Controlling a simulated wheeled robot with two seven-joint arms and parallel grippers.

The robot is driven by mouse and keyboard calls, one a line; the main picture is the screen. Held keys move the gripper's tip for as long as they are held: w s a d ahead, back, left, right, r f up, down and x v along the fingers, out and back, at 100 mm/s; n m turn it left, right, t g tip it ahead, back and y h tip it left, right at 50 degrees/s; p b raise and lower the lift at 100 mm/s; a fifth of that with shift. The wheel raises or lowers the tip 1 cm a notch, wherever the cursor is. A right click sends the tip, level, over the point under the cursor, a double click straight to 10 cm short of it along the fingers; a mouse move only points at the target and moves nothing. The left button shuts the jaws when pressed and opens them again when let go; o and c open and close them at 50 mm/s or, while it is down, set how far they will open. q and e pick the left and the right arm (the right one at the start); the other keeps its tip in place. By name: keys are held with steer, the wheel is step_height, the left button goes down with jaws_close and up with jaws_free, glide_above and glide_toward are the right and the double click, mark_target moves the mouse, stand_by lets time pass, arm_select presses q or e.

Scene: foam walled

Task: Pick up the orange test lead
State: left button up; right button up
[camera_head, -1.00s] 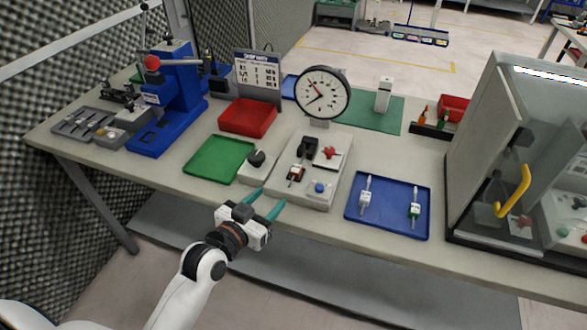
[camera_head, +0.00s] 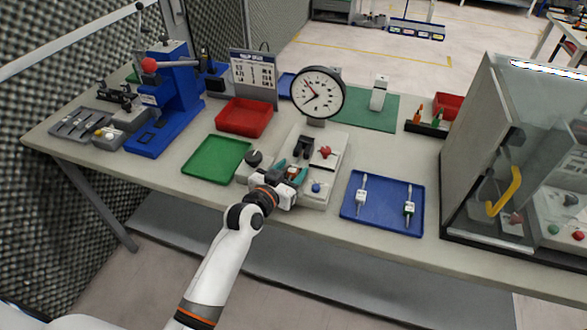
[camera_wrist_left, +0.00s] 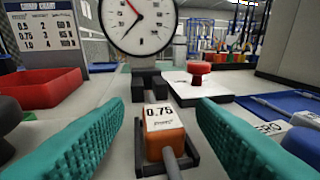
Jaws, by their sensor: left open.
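The orange test lead (camera_wrist_left: 165,133) has a boxy orange-brown body with a white label reading 0.75. In the left wrist view it lies in a dark cradle (camera_wrist_left: 151,165) on the grey fixture, its grey cable running toward the camera. My left gripper (camera_head: 291,169) is open, with its teal fingers on either side of the lead and visible gaps between them and it. In the head view the gripper mostly hides the lead. My right gripper is not in view.
The grey fixture (camera_head: 338,150) carries a red knob (camera_head: 325,152), a blue knob (camera_head: 316,187) and a dial gauge (camera_head: 318,92). A blue tray (camera_head: 384,205) with two other leads is to the right. A green tray (camera_head: 214,158) and a red bin (camera_head: 243,117) are to the left.

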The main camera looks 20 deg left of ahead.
arm_select(q)
steer(key=c, duration=1.1)
